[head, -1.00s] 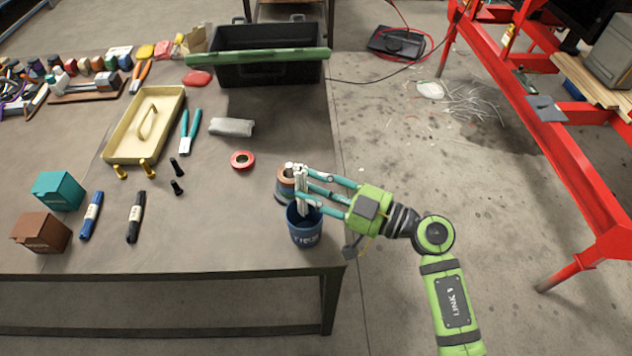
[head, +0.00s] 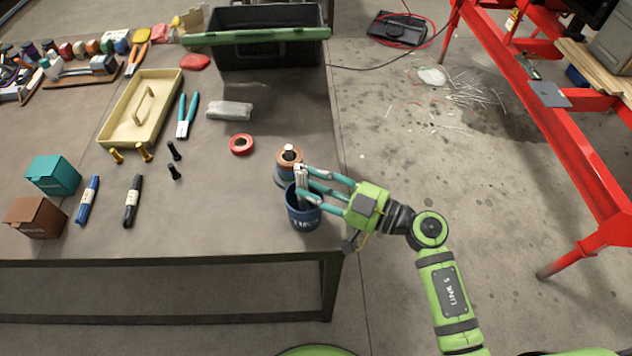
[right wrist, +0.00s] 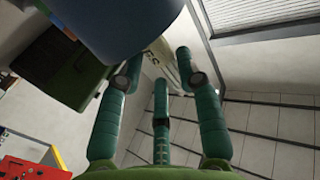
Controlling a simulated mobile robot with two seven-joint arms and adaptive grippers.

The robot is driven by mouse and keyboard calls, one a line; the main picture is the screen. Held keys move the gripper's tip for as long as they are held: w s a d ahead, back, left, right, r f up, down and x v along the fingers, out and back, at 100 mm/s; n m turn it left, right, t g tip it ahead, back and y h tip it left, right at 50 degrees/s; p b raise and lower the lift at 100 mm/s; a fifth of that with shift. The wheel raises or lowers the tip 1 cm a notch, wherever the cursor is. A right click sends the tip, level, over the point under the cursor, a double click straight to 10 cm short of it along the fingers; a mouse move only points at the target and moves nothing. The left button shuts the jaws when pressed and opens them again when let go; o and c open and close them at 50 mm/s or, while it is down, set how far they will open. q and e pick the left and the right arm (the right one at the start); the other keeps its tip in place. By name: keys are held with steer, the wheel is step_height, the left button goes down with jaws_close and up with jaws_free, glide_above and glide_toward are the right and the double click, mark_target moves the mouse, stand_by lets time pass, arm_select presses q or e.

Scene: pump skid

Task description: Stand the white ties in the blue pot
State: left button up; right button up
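The blue pot (head: 303,216) stands upright near the right front corner of the table. My right gripper (head: 303,182) is at the pot's mouth, its teal fingers around the white ties (head: 300,176). The ties are upright, with their lower part inside the pot; the pot wall hides their lower ends. In the right wrist view the ties (right wrist: 167,62) show between the fingers (right wrist: 160,75), and the blue pot (right wrist: 125,22) fills the top. My left gripper is not in view.
A copper-coloured spool (head: 287,162) stands just behind the pot. Red tape (head: 241,144), a wrapped pack (head: 229,110), pliers (head: 186,117) and a yellow tray (head: 116,131) lie farther left. The table's right edge is close beside the pot.

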steer(key=shift+o, duration=1.2)
steer(key=v, duration=1.2)
steer(key=w+d+f+m+t+h, duration=0.2)
steer(key=d+f+m+t+h, duration=0.1)
steer(key=f, duration=0.3)
steer(key=w+d+f+m+t+h, duration=0.3)
steer(key=f+m, duration=0.1)
steer(key=f, duration=0.2)
steer(key=s+d+f+m+g+h, duration=0.1)
steer(key=s+d+f+m+h, duration=0.15)
steer(key=f, duration=0.65)
steer(key=s+d+f+m+g+h, duration=0.1)
steer(key=s+d+f+h, duration=0.2)
steer(key=f, duration=0.6)
steer(key=s+f+g+h, duration=0.4)
steer(key=s+f+g, duration=0.2)
steer(key=s+f, duration=0.75)
steer(key=s+a+f+g, duration=0.1)
steer(key=s+f+g, duration=0.2)
steer(key=s, duration=0.5)
steer(key=s+a+f+g, duration=0.1)
steer(key=s+f+g, duration=0.2)
steer(key=s, duration=0.5)
steer(key=shift+s+f+n, duration=0.35)
steer(key=shift+f+n, duration=0.05)
steer(key=shift+n, duration=0.05)
